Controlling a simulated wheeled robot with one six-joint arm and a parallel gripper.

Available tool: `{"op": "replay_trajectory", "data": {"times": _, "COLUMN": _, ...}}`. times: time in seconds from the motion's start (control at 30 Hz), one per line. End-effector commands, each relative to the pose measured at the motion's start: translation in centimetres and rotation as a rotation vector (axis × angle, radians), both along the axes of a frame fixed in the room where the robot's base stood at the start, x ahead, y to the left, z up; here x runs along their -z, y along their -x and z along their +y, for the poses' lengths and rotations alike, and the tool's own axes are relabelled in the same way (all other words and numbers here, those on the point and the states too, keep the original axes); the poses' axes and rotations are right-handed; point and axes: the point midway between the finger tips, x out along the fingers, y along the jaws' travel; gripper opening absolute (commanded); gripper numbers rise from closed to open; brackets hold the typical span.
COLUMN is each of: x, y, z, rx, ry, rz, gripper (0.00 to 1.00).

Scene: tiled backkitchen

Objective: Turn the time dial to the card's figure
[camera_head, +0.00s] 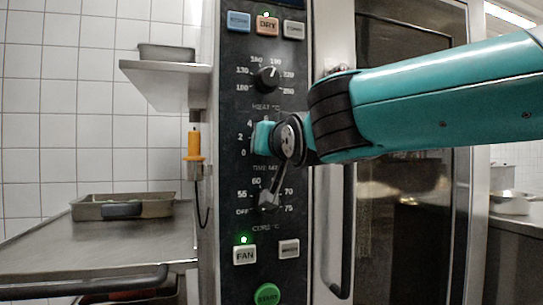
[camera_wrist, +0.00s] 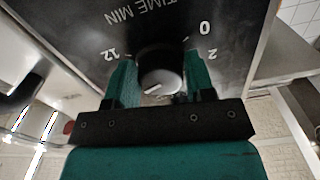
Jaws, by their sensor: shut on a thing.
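The time dial (camera_wrist: 160,76) is a round dark knob with a white pointer line on its face. The line slants to the lower left in the wrist view. The figures 0 and 2 show at the right of it and 12 at the left; the rest of the scale is hidden by my gripper. My gripper (camera_head: 266,139) is at the time dial, with one teal finger on each side, shut on it. In the head view my gripper covers the dial, and only 4, 2 and 0 show at its left. I see no card in either view.
The heat dial (camera_head: 267,79) is just above and the core dial (camera_head: 269,199) just below on the black control panel (camera_head: 233,180). The oven door handle (camera_head: 341,240) is to the right. A steel table (camera_head: 120,245) with a tray (camera_head: 90,209) stands left.

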Motion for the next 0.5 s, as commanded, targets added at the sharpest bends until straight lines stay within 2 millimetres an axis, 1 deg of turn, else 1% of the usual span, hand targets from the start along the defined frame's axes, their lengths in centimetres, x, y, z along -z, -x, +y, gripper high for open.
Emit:
{"op": "replay_trajectory", "data": {"times": 0.2, "x": -0.12, "y": -0.12, "z": -0.12, "rx": 0.004, "ry": -0.125, "rz": 0.024, "gripper": 0.26}}
{"op": "replay_trajectory", "data": {"times": 0.5, "x": -0.32, "y": -0.12, "z": -0.08, "rx": 0.004, "ry": -0.206, "rz": 0.045, "gripper": 0.26}}
